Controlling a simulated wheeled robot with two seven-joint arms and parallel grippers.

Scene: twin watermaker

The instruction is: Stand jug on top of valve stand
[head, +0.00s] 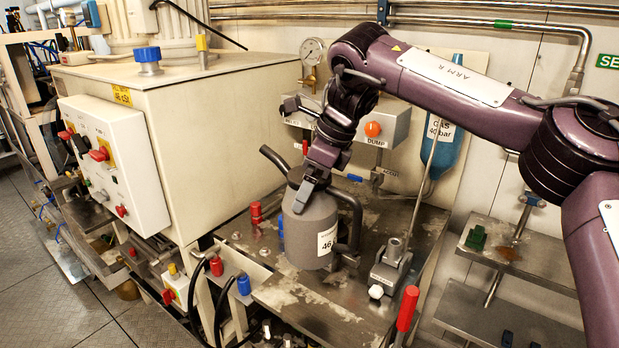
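The jug (310,228) is a grey vessel with a spout at its upper left, a dark handle on its right and a white label. It looks upright over the metal bench top. My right gripper (311,190) comes down from above onto the jug's neck, with its fingers pointing down and overlapping the top. Whether they are closed on the neck cannot be told. A grey block with an upright lever (391,268) stands right of the jug; whether it is the valve stand is unclear. My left gripper is out of view.
A large cream cabinet (213,140) stands close left of the jug. Behind are a gauge (312,52), a box with an orange knob (373,129) and a blue gas bottle (441,135). A red-handled lever (407,308) rises in front. Metal shelves (520,250) are at right.

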